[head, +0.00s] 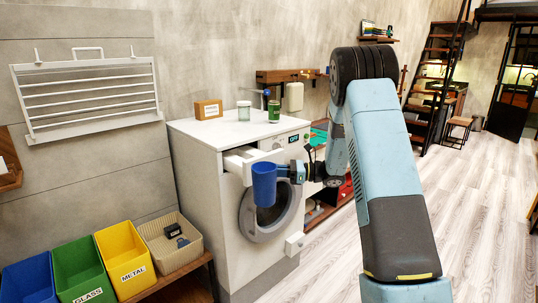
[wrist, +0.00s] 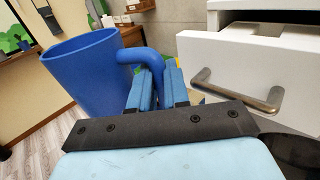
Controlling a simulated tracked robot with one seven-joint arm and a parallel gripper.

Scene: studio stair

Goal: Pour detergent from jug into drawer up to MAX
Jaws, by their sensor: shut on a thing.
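A blue jug (head: 264,184) is held in front of the washing machine in the head view. It also shows in the wrist view (wrist: 88,75), tilted a little, its handle (wrist: 142,56) between my fingers. My gripper (head: 297,172) is shut on that handle; the fingers also show in the wrist view (wrist: 160,85). The white detergent drawer (head: 240,160) is pulled out at the machine's upper left. Its front and metal handle (wrist: 238,92) are close to the right of my gripper in the wrist view. The drawer's inside, the MAX mark and the jug's contents are hidden.
The white washing machine (head: 205,185) carries a small wooden box (head: 208,109), a glass jar (head: 244,110) and a green can (head: 274,110) on top. Blue, green and yellow bins (head: 123,258) and a beige basket (head: 170,240) stand at left. The floor (head: 480,200) at right is open.

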